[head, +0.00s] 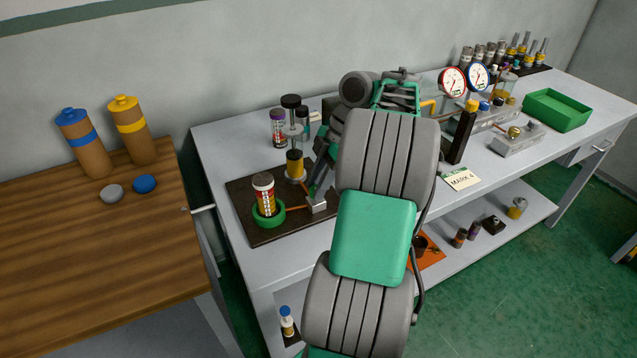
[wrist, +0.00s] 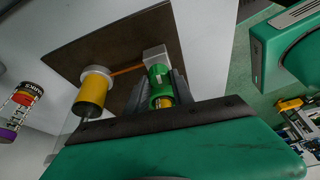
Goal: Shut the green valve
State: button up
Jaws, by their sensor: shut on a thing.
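In the wrist view, the green valve (wrist: 158,78) is a short green cylinder with a brass part below it, beside a grey block (wrist: 156,53). My gripper (wrist: 162,98) has one finger on each side of the green valve and is shut on it. A copper pipe (wrist: 127,69) runs from the block to a yellow cylinder (wrist: 92,92) with a pale collar. In the head view, my gripper (head: 318,186) reaches down at the right part of the dark board (head: 268,235), by the grey block (head: 317,204). The green valve is hidden or too small to tell there.
A can (head: 264,188) stands in a green ring (head: 268,217) on the board's left. Gauges (head: 453,82) stand farther right.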

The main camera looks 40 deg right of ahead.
grip_shut()
jog(key=shift+m, duration=0.3)
jog(key=shift+s+f+m+t+h+b, duration=0.1)
jog(key=shift+m+t+h+b, duration=0.2)
jog(key=shift+m+t+b, duration=0.55)
jog(key=m+b, duration=0.1)
jog(key=m, duration=0.1)
jog(key=m+h+b, duration=0.1)
jog(key=m, duration=0.2)
jog(key=shift+a+t, duration=0.2)
jog(key=shift+t, duration=0.05)
jog(key=m+h+b, duration=0.1)
jog(key=m, duration=0.1)
jog(key=m+h+b, duration=0.1)
jog(key=m, duration=0.2)
jog(key=shift+s+a+m+t, duration=0.15)
jog(key=shift+m+t, duration=0.1)
jog(key=shift+t, duration=0.15)
jog(key=shift+m+h+b, duration=0.8)
jog(key=shift+m+b, duration=0.25)
jog(key=shift+m, duration=0.95)
